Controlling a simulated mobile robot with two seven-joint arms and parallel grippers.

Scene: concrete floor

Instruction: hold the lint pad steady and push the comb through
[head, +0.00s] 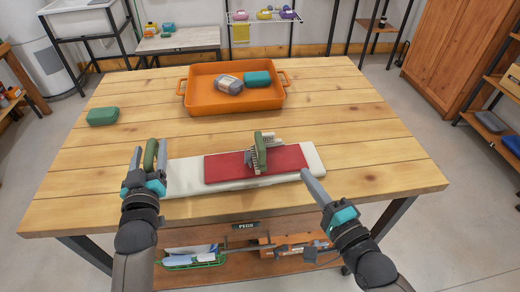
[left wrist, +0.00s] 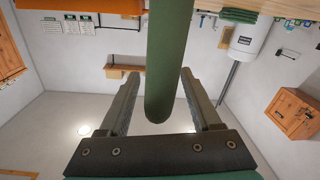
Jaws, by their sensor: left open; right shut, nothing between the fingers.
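A red pad (head: 222,167), which I take for the lint pad, lies on a longer white strip (head: 183,178) near the table's front edge. A green comb-like piece (head: 260,152) with pale teeth stands upright on the red pad, near its middle. At the strip's left end is an upright green rounded handle (head: 150,156). My left gripper (head: 150,149) is open with a finger on either side of this handle. In the left wrist view the handle (left wrist: 168,65) hangs between the spread fingers, with gaps beside it. My right gripper (head: 305,174) is shut and empty by the strip's right end.
An orange tray (head: 215,102) at the table's back holds a grey block (head: 229,84) and a teal block (head: 257,79). A green block (head: 103,116) lies at the left. The table's right side (head: 370,140) is clear.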

